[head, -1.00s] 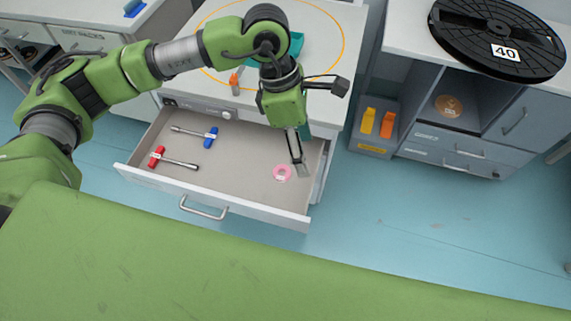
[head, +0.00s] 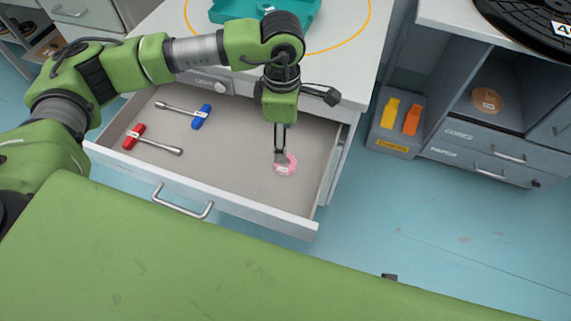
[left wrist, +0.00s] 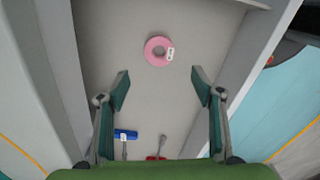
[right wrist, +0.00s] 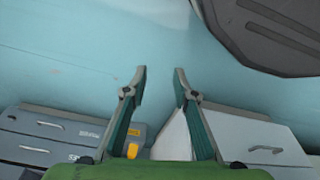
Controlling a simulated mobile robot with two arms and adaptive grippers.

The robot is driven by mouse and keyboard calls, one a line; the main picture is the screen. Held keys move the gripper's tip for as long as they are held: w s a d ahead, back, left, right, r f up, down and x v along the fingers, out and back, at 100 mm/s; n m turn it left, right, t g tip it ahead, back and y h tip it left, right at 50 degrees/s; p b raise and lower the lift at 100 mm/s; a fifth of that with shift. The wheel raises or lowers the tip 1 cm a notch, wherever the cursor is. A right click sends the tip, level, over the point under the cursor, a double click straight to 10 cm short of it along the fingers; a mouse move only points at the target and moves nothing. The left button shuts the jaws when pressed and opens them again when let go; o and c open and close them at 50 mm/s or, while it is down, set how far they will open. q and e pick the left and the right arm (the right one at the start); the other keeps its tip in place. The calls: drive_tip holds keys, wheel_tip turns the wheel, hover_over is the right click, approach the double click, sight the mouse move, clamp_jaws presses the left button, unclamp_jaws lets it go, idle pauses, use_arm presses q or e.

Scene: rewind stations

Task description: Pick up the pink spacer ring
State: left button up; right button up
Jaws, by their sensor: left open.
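The pink spacer ring (head: 286,165) lies flat on the floor of the open drawer (head: 240,151), toward its right side, with a small white label on it. My left gripper (head: 281,157) points down into the drawer and partly covers the ring in the head view. In the left wrist view the ring (left wrist: 158,51) sits ahead of the open, empty fingers (left wrist: 160,85), roughly centred between them and not touched. My right gripper (right wrist: 160,72) is open and empty, over the blue floor; in the head view its fingers do not clearly show.
A red-handled tool (head: 134,137) and a blue-handled tool (head: 201,116) lie in the drawer's left part. Drawer walls stand close around my left gripper. A teal tray (head: 230,10) is on the bench above. A shelf unit (head: 470,158) stands to the right, with clear floor between.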

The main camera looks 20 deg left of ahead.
use_arm(q)
hover_over(286, 166)
drive_tip(key=f, duration=0.4)
drive_tip(key=shift+s+a+f, duration=0.2)
drive_tip(key=shift+a+f, duration=0.1)
drive_tip(key=f, duration=0.4)
drive_tip(key=shift+w+d+f+b, duration=0.15)
drive_tip(key=shift+d+f+b, duration=0.15)
drive_tip(key=shift+f+b, duration=0.1)
drive_tip(key=shift+f, duration=0.25)
drive_tip(key=c, duration=1.2)
use_arm(e)
drive_tip(key=r, duration=0.2)
drive_tip(key=shift+w+r, duration=0.3)
drive_tip(key=shift+r, duration=0.05)
